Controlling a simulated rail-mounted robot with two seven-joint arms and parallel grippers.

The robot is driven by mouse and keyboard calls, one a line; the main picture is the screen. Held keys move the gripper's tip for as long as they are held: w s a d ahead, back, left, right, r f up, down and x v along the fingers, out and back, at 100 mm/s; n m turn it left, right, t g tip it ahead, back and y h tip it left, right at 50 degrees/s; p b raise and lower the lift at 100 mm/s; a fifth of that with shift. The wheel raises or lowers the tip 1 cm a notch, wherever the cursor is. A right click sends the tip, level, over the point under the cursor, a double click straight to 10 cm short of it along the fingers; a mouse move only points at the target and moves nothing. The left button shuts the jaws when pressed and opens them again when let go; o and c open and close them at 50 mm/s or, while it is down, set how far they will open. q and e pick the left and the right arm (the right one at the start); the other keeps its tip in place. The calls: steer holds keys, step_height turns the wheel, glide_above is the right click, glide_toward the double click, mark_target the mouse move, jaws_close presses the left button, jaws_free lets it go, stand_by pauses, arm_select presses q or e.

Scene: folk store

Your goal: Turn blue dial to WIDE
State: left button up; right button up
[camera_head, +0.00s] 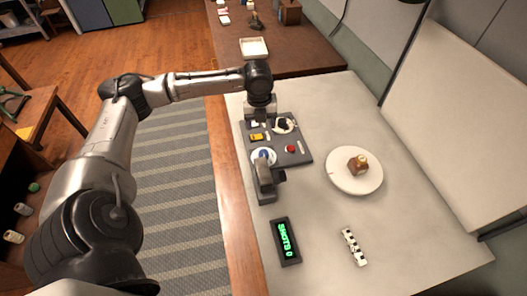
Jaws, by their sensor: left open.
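The blue dial (264,154) sits on a white round base at the near left part of a dark grey panel (302,158). Its markings are too small to read, so I cannot tell its setting. My left gripper (262,119) is open and points down over the far left part of the panel, beyond the dial and apart from it. My right gripper is not in view.
The panel also carries a yellow part (257,137), a red button (291,149) and a white ring (292,125). A dark grey device (266,188) stands close in front of the dial. A "SHOTS 0" display (285,242) and a plate (342,182) are nearby.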

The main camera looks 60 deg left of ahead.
mark_target(264, 152)
arm_select(q)
steer(key=f+m, duration=0.2)
steer(key=f, duration=0.2)
steer(key=d+f+m+b, duration=0.1)
steer(key=f+m, duration=0.1)
steer(key=f, duration=0.3)
steer(key=f+m+b, duration=0.1)
steer(key=f+m, duration=0.1)
steer(key=f, duration=0.2)
steer(key=shift+w+d+f+m, duration=0.1)
steer(key=shift+d+f+m, duration=0.05)
steer(key=shift+f+m, duration=0.2)
